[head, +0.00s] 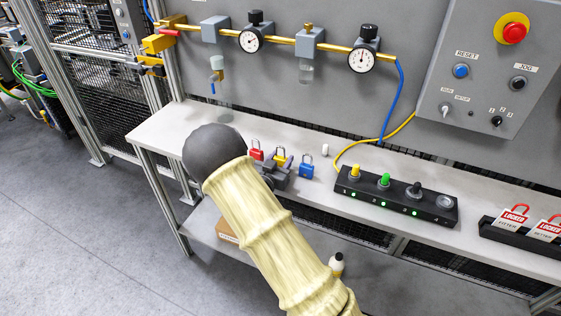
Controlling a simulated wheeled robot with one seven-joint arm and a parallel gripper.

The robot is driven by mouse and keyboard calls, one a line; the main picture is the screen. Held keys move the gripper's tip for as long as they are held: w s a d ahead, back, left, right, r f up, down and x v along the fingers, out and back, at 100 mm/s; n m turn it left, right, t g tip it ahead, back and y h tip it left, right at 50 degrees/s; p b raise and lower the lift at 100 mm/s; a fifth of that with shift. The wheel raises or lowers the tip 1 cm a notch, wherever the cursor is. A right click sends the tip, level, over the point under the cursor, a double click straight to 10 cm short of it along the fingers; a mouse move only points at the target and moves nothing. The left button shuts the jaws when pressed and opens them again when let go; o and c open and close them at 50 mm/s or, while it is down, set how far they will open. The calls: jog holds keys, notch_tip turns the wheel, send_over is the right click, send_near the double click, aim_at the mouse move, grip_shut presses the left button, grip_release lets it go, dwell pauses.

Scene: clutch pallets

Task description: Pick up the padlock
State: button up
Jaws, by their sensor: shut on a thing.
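Three small padlocks are at the left part of the long grey workbench: a red padlock (256,153), a yellow padlock (280,159) and a blue padlock (306,171). My gripper (277,168) is at the yellow padlock, between the red and the blue ones, and is shut on it. Its dark fingers hide the lower part of the yellow padlock. I cannot tell whether the yellow padlock touches the bench. My arm hides part of the bench front.
A black button box (395,198) is right of the padlocks. Red lockout tags (513,218) sit in a tray at the right. Gauges and a yellow pipe (283,39) are on the back panel. The bench (163,128) is clear at its left end.

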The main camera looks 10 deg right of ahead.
notch_tip(320, 180, up, 10)
jog(key=shift+c, duration=0.2)
dwell(0.3)
jog(key=shift+f, duration=0.1)
dwell(0.4)
